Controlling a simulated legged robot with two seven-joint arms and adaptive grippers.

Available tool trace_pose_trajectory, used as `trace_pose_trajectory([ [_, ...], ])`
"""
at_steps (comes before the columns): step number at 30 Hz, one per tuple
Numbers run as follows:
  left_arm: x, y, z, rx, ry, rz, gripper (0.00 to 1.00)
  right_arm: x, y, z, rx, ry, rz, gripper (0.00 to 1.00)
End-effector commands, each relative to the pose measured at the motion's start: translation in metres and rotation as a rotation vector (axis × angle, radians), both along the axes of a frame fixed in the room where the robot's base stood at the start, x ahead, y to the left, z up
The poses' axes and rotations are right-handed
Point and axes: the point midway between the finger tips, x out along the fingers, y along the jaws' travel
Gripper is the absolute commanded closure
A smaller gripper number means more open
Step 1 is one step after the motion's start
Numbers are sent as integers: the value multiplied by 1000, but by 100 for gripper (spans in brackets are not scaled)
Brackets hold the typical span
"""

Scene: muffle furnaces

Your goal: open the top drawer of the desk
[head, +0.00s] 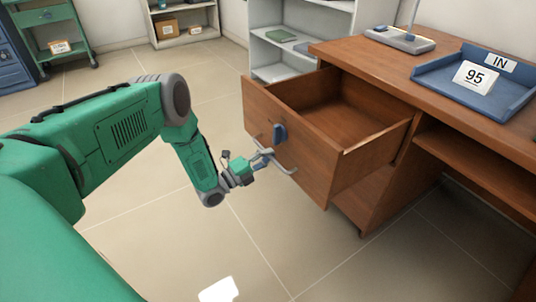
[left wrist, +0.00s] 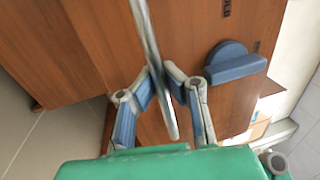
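The brown wooden desk (head: 380,55) stands at the right. Its top drawer (head: 292,150) is pulled well out, and its empty inside shows. The drawer front carries a metal bar handle (head: 288,170) and a blue knob (head: 279,133). My left gripper (head: 264,160) is at the handle. In the left wrist view the handle (left wrist: 150,35) runs between the two blue-grey fingers (left wrist: 164,72), which are closed on it. The blue knob (left wrist: 236,62) lies to the right there, apart from the fingers. My right gripper is not in view.
On the desk are a blue tray (head: 510,100) marked IN with a 95 card (head: 475,77) and a grey lamp base (head: 400,40). A grey shelf (head: 285,45) stands behind the drawer. The tiled floor (head: 180,255) in front is mostly clear.

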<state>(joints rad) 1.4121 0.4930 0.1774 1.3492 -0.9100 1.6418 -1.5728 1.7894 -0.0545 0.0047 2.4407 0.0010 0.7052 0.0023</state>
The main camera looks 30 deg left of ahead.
Motion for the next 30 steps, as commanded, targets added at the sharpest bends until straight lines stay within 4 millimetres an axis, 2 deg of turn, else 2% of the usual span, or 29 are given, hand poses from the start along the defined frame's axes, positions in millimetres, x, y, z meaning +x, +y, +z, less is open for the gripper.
trace_pose_trajectory([
  [1, -4, -4, -7, 3, 18, -8, 100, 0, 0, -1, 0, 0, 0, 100],
  [6, -4, -4, -8, 1, 19, -8, 100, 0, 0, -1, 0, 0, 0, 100],
  [8, -4, -3, -8, 1, 19, -8, 77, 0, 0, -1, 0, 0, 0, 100],
  [9, -4, -3, -7, 0, 17, -7, 69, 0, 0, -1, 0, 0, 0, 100],
  [20, -5, 2, -4, -2, 6, -2, 69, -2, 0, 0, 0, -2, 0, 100],
  [23, -15, 6, -6, -1, 8, -1, 69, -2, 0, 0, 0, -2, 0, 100],
  [30, -60, 24, -17, -3, 11, -1, 69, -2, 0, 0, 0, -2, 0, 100],
])
